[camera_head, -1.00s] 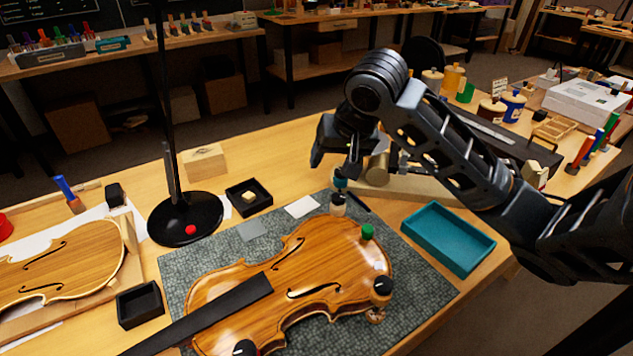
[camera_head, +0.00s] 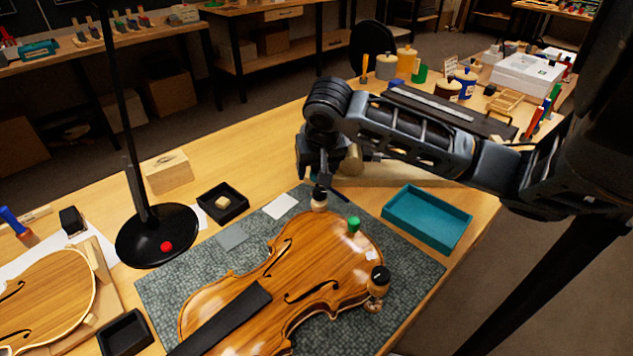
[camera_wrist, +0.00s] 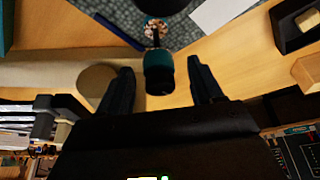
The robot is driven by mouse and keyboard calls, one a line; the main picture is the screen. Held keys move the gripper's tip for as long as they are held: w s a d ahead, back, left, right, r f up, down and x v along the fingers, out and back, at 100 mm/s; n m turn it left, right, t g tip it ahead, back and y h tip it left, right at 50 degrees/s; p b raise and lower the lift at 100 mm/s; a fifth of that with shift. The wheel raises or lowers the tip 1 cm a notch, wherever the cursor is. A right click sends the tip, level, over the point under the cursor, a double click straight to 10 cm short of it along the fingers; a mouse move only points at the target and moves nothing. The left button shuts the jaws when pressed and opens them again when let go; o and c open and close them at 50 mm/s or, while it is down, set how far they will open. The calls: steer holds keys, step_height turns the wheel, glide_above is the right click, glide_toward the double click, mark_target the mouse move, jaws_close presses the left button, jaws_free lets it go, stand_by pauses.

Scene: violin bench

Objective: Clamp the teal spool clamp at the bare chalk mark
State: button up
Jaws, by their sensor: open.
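The teal spool clamp (camera_wrist: 158,72) shows in the wrist view between my two fingers, with a gap on each side. My gripper (camera_wrist: 160,64) is open around it. In the head view my gripper (camera_head: 316,174) is low at the back edge of the mat, and it mostly hides the teal clamp. The violin (camera_head: 300,268) lies on the mat. A small pale mark (camera_head: 370,255) shows between the green clamp and the front dark-topped clamp.
A teal tray (camera_head: 428,220) stands right of the mat (camera_head: 160,292). A small black box (camera_head: 222,203), a white card (camera_head: 280,206) and a lamp base (camera_head: 157,237) are on the left. A wooden cylinder (camera_wrist: 97,84) is close beside one finger.

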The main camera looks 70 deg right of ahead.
steer(key=shift+f, duration=0.15)
steer(key=c, duration=1.2)
steer(key=shift+o, duration=0.2)
